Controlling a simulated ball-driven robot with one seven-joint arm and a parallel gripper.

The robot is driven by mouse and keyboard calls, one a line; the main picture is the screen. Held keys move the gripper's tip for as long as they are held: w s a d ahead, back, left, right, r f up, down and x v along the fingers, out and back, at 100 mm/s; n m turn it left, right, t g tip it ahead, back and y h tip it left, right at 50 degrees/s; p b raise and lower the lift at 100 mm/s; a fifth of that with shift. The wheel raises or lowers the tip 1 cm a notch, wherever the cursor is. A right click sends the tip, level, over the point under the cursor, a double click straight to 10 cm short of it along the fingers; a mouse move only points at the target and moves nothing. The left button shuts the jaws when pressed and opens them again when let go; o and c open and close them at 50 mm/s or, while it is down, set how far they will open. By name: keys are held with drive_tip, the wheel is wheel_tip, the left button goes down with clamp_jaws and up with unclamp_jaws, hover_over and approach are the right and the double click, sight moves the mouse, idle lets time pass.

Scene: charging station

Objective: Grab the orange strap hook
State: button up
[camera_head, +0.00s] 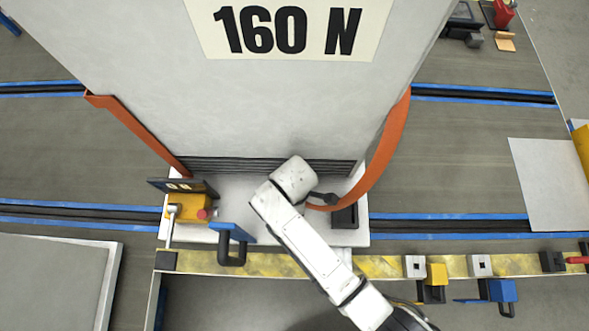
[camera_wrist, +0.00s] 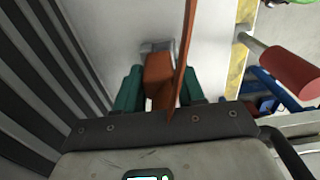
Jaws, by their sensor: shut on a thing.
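The orange strap (camera_head: 388,145) hangs down the right side of the large grey box and curves in to my gripper (camera_head: 323,198). In the wrist view, the orange strap hook (camera_wrist: 159,72) sits between the two dark green fingers of my gripper (camera_wrist: 160,92). My gripper is shut on this orange piece, and the strap (camera_wrist: 187,45) rises from it toward the top of the picture. The far end of the hook is partly hidden by the fingers. A small grey metal part shows just past the hook.
The grey box (camera_head: 270,95) marked "160 N" stands on a pale base (camera_head: 250,235), with another orange strap (camera_head: 140,130) at left. A yellow box with a red button (camera_head: 190,207) and a blue bracket (camera_head: 233,240) stand left of my arm. Blue-edged rails cross the floor.

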drive_tip(key=shift+c, duration=0.7)
